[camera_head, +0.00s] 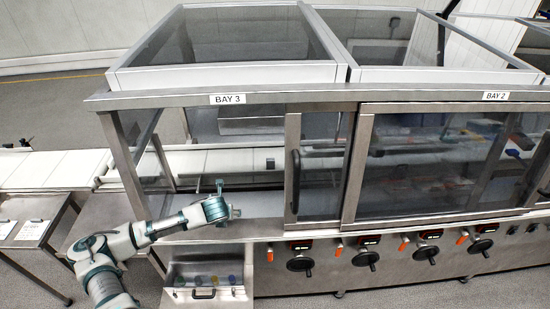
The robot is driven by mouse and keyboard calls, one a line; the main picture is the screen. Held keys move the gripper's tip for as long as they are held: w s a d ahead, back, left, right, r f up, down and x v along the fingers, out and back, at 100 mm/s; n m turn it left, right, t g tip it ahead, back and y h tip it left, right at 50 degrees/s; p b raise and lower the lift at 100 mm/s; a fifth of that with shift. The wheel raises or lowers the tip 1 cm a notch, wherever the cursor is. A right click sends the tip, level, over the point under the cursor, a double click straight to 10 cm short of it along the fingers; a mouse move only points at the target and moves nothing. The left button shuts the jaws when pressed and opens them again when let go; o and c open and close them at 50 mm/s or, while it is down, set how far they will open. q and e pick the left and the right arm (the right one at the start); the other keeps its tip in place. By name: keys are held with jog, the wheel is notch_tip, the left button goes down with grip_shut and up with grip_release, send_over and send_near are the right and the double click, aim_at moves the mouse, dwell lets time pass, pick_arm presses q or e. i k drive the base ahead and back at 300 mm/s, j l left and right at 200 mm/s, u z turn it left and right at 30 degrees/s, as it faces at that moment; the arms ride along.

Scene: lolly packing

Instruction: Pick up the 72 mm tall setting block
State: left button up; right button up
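My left gripper (234,212) is at the end of the arm that comes in from the lower left. It is at the open front of the bay labelled BAY 3, above and behind an open metal case. It is too small to tell whether the fingers are open or shut, and I see nothing clearly held. The open case (243,293) below has a dark handle and holds several small round-looking pieces, including a yellowish one (198,280) and a bluish one (232,280). I cannot tell which, if any, is the 72 mm setting block. My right gripper is not in view.
A small dark block (270,164) stands inside the bay by the white conveyor (60,168). A framed sliding door with a dark handle (296,180) bounds the opening on the right. Black handwheels (300,264) line the front. A side table (25,232) with papers stands left.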

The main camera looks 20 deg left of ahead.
aim_at(270, 163)
jog(key=i, duration=1.2)
